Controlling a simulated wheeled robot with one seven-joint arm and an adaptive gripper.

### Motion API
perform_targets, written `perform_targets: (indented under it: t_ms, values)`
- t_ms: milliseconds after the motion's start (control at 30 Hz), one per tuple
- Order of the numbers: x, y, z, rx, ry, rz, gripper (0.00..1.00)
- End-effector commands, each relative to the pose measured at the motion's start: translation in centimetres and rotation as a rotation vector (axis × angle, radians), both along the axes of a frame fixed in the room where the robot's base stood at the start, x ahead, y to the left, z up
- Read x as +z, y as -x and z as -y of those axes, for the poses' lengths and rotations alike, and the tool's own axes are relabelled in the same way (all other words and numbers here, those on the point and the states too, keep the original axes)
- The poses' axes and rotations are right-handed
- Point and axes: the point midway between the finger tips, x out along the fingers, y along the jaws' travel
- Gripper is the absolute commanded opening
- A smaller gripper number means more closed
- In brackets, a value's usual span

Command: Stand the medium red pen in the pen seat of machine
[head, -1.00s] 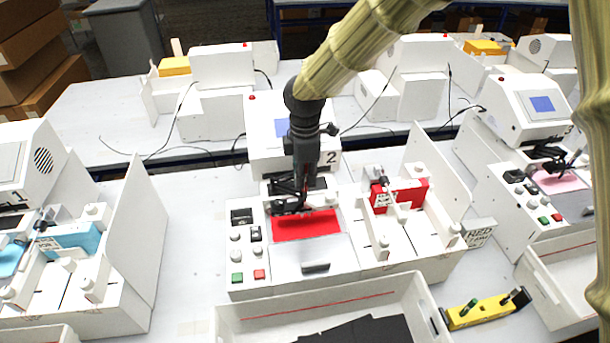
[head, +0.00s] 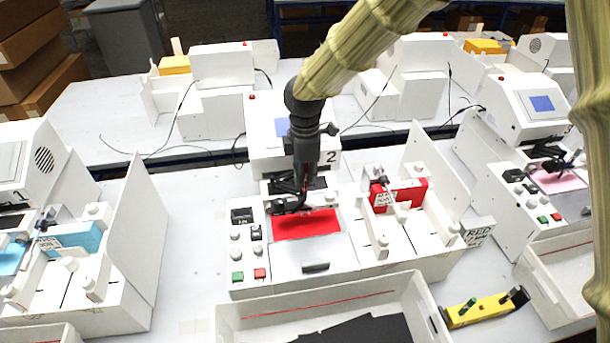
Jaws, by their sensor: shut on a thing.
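The white machine marked 2 (head: 240,270) stands in the middle of the bench, with a red sheet (head: 306,222) on its bed. My gripper (head: 290,204) is low over the back of that bed, among the dark parts of the machine's pen carriage. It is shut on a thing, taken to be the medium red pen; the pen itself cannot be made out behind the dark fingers. The pen seat is also hidden there, so I cannot tell whether the pen touches it.
A yellow rack (head: 484,308) with a green pen and a dark pen lies at the right. A white tray (head: 225,322) with dark content stands in front. A red block (head: 410,192) sits on the machine's right side, beside an upright white panel (head: 431,160). Similar machines stand left and right.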

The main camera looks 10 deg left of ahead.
Motion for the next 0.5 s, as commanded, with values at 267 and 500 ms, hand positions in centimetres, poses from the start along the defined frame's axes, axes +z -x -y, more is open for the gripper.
perform_targets:
  t_ms: [267, 500]
  values:
    - [-0.49, 0.00, 0.00, 0.000, 0.000, 0.000, 0.00]
    - [-0.94, -0.01, -0.01, 0.000, 0.000, 0.000, 0.00]
